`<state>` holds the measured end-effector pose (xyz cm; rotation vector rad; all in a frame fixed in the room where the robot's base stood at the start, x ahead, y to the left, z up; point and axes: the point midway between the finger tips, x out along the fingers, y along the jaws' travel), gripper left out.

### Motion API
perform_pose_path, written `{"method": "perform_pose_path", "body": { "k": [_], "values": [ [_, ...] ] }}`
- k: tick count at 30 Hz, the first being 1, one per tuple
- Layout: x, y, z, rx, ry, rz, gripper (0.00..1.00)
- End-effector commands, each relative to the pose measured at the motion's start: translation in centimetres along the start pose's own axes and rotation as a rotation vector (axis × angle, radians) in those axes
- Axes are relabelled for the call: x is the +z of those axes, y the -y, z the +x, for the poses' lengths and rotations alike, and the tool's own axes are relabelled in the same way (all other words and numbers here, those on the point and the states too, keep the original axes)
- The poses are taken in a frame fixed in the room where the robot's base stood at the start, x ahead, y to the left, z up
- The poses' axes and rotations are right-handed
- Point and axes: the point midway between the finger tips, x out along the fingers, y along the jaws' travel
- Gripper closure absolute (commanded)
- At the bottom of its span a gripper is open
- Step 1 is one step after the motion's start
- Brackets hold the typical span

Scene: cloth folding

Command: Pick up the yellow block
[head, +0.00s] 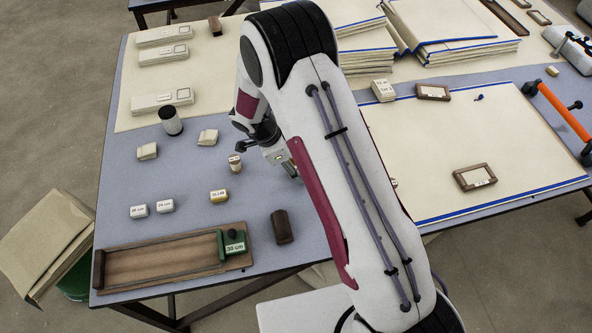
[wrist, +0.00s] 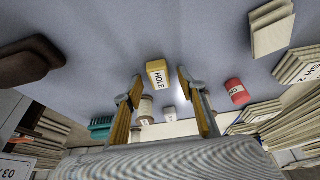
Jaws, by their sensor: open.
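A small yellow block (head: 218,196) with a white label lies on the blue-grey table, left of my gripper (head: 283,163) in the head view. In the wrist view the yellow block (wrist: 157,70) reads "HOLE" and appears between and beyond the tips of my open gripper (wrist: 160,82). Nothing is held between the fingers. In the head view my arm partly hides the gripper, and its fingertips are hard to make out.
A dark brown block (head: 281,226) and a wooden tray (head: 160,265) with a green block (head: 234,244) are nearer the front edge.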

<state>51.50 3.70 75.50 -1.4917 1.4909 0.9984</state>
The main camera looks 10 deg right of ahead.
Motion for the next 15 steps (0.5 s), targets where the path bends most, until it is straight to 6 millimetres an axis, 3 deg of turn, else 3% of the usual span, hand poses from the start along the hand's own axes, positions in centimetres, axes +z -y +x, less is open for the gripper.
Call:
{"method": "perform_pose_path", "body": {
  "k": [1, 4, 15],
  "values": [
    [0.0, 0.0, -0.01, 0.0, 0.0, 0.0, 0.68],
    [0.0, 0.0, -0.01, 0.0, 0.0, 0.0, 0.94],
    [-0.02, 0.0, -0.05, 0.0, 0.0, 0.0, 0.94]
  ]
}}
